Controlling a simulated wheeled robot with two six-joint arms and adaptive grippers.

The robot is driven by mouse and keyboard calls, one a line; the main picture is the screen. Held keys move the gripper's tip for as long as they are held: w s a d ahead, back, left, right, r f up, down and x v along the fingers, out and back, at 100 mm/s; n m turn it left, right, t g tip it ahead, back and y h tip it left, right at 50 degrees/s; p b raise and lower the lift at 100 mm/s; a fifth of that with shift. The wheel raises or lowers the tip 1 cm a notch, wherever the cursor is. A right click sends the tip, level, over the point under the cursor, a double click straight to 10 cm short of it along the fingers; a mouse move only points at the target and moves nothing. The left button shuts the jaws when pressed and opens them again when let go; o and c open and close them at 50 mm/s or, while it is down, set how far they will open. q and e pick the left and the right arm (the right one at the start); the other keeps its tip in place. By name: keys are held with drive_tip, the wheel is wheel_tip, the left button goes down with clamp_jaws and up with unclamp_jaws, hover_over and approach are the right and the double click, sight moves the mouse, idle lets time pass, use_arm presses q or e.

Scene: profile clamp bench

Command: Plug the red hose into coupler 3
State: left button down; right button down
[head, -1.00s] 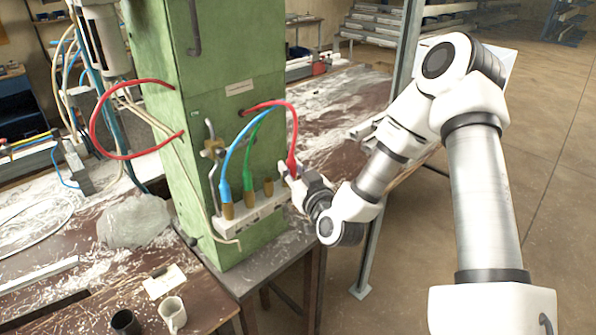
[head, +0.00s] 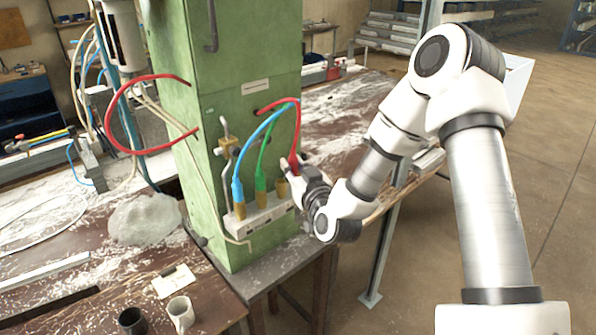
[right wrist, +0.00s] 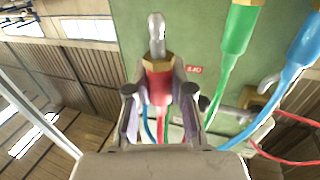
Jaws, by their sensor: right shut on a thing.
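The red hose (head: 299,122) loops out of the green column and curves down to my right gripper (head: 288,166). My right gripper, which also shows in the right wrist view (right wrist: 161,98), is shut on the hose's red end fitting (right wrist: 158,86). Its bare metal tip (right wrist: 156,30) sticks out past the fingers. In the head view the gripper is above and slightly right of coupler 3, a brass socket (head: 282,188) with no hose in it. The fitting is apart from it; the exact gap is hard to tell. My left gripper is out of view.
The blue hose (head: 237,188) and green hose (head: 260,183) sit in the other couplers of the white block (head: 262,223), close beside my gripper. A brass valve (head: 228,147) is on the green column (head: 245,60). Cups (head: 180,312) stand on the bench at front.

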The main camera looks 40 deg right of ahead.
sight(275, 165)
drive_tip(key=shift+w+a+b, duration=0.2)
drive_tip(key=shift+w+b, duration=0.35)
drive_tip(key=shift+w, duration=1.9)
drive_tip(key=shift+f+b, duration=0.35)
drive_tip(key=shift+b, duration=0.4)
idle(0.6)
drive_tip(key=shift+s+f+b, duration=0.1)
drive_tip(key=shift+f+b, duration=1.65)
idle(1.5)
drive_tip(key=c, duration=0.9)
unclamp_jaws()
drive_tip(key=shift+c, duration=0.2)
